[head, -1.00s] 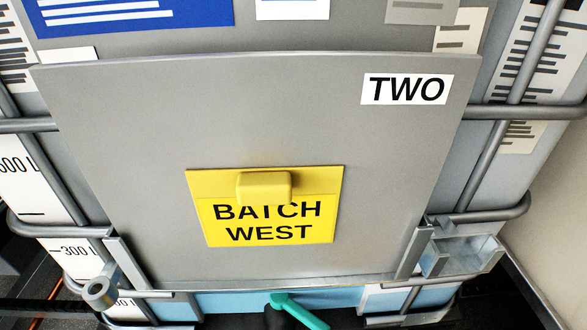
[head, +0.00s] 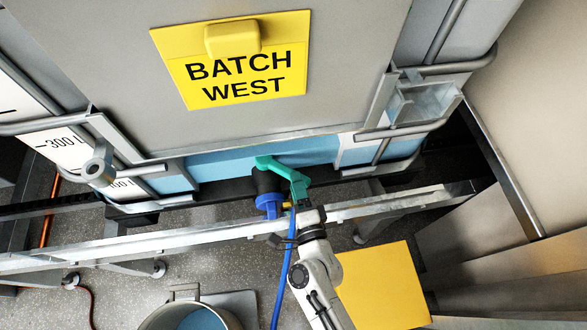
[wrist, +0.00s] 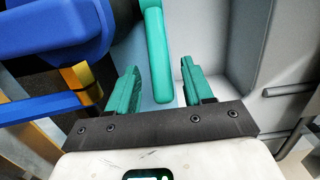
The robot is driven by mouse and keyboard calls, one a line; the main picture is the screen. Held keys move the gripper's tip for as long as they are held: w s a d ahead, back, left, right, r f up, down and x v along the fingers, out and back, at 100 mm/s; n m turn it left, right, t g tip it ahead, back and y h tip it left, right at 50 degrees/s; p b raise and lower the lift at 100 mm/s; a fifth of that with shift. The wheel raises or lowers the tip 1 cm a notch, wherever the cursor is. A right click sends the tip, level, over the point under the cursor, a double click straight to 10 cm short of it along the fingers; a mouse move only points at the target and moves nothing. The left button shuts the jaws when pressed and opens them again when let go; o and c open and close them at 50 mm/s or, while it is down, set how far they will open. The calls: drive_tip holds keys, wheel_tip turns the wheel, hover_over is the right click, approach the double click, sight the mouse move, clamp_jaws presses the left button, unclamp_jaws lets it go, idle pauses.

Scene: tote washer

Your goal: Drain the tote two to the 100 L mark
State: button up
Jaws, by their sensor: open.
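The tote (head: 330,95) fills the upper head view; its grey front panel bears a yellow "BATCH WEST" card (head: 238,65). Light blue shows below the panel. The left scale shows "300 L" (head: 62,143) and, lower, a partly hidden mark (head: 120,184). The outlet valve's teal handle (head: 290,172) slopes down to the right; it also shows in the wrist view (wrist: 158,55). A blue coupling (head: 268,204) sits below the valve. My gripper (wrist: 157,85) is open, with the handle's end between its teal fingers; contact is unclear.
A blue hose (head: 284,262) hangs from the coupling area toward a metal bucket (head: 172,308) with blue inside. A metal rail (head: 120,238) crosses before the tote. A yellow panel (head: 382,285) lies at right of my arm. Grey floor shows at lower left.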

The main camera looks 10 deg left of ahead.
sight(282, 170)
drive_tip(key=shift+x, duration=1.7)
drive_tip(key=shift+c, duration=0.2)
clamp_jaws()
